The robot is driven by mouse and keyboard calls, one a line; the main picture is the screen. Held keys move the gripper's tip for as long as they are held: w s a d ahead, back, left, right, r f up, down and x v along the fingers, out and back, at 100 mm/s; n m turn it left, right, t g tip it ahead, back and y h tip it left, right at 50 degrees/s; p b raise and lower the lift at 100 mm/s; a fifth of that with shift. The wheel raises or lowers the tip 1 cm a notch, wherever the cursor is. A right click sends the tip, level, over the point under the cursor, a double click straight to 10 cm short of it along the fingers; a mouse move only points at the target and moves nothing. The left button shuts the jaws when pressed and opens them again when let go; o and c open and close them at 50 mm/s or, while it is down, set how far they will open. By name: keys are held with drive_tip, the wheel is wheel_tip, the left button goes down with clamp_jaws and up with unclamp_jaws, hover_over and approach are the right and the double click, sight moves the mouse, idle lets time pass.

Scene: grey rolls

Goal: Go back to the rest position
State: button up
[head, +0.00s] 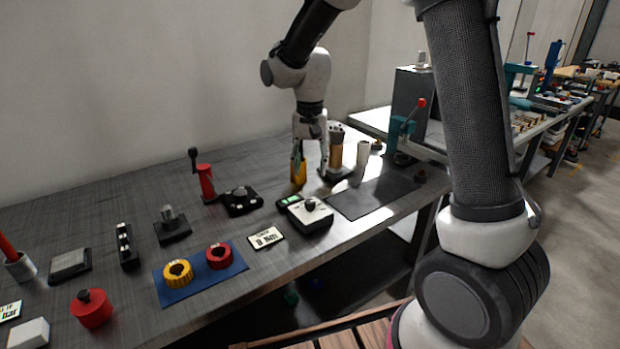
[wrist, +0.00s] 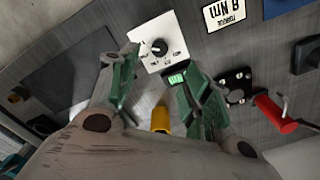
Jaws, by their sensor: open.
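My gripper (head: 311,165) hangs fingers-down over the back part of the workbench. Its two green-padded fingers stand apart, and I see nothing held between them. In the wrist view the gripper (wrist: 160,72) shows open, with a yellow cylinder (wrist: 160,118) visible in the gap, below the fingers. In the head view a yellow object (head: 298,174) stands on the bench just under the left finger. A pale roll (head: 363,153) stands upright to the right of the gripper. A tan cylinder (head: 336,152) on a dark base stands close beside the right finger, and contact cannot be told.
A white box with a black knob (head: 310,214) and a dark mat (head: 373,196) lie in front of the gripper. A red-handled device (head: 206,182) stands to the left. A teal lever press (head: 403,133) stands to the right. A blue mat (head: 201,274) holds yellow and red rings.

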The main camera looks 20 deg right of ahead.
drive_tip(key=shift+r, duration=0.25)
drive_tip(key=s+d+r+n+t, duration=0.1)
drive_tip(key=s+d+r, duration=0.3)
drive_tip(key=s, duration=0.5)
drive_tip(key=s+d+r+n+t, duration=0.2)
drive_tip(key=s+d+r, duration=0.2)
drive_tip(key=s+d, duration=0.2)
drive_tip(key=s+d+r+n+t, duration=0.1)
drive_tip(key=s+d+r, duration=0.4)
drive_tip(key=s, duration=0.6)
drive_tip(key=shift+s+n, duration=0.3)
